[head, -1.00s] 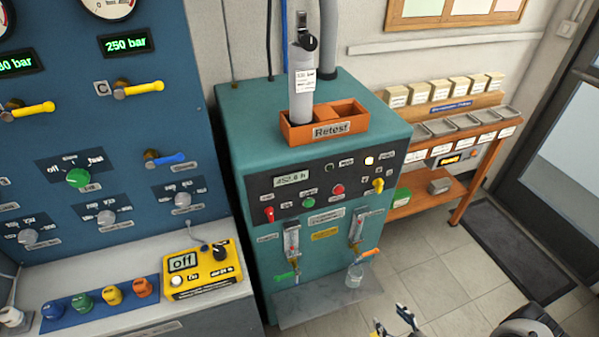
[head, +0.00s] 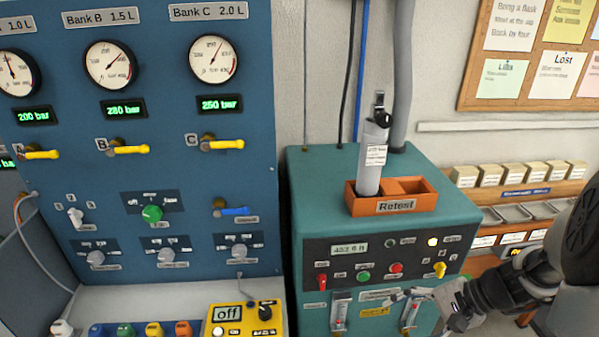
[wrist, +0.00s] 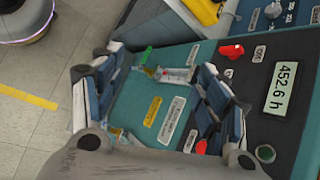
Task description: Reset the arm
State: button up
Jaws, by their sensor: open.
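My arm reaches in from the right in the head view. My gripper (head: 422,308) is in front of the lower front of the teal cabinet (head: 316,238). In the wrist view my gripper (wrist: 158,82) has its two fingers spread wide with nothing between them. Behind the gap are the cabinet's teal face, a yellow label (wrist: 152,112), a pale label (wrist: 172,118) and a flow tube (wrist: 174,75). A red knob (wrist: 231,51) and the 452.6 h display (wrist: 281,88) lie to the right of the fingers. I cannot tell whether the fingers touch the cabinet.
A grey cylinder (head: 372,160) stands in the orange Retest tray (head: 367,207) on the cabinet. The blue gauge panel (head: 170,185) with yellow levers stands at left. A yellow box reading off (head: 243,320) sits on the bench. In the wrist view, open tiled floor (wrist: 40,75) shows at left.

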jog(key=s+a+r+n+t+h, duration=0.1)
jog(key=s+a+r+n+h, duration=0.3)
jog(key=s+r, duration=0.4)
jog(key=s+a+r+n+t+h, duration=0.1)
jog(key=s+a+r+n+h, duration=0.3)
jog(key=s+r+n, duration=0.3)
jog(key=shift+s+a+r+n, duration=0.35)
jog(key=shift+s+a+n, duration=0.35)
jog(key=shift+a, duration=0.15)
jog(key=shift+w, duration=0.1)
jog(key=shift+c, duration=0.4)
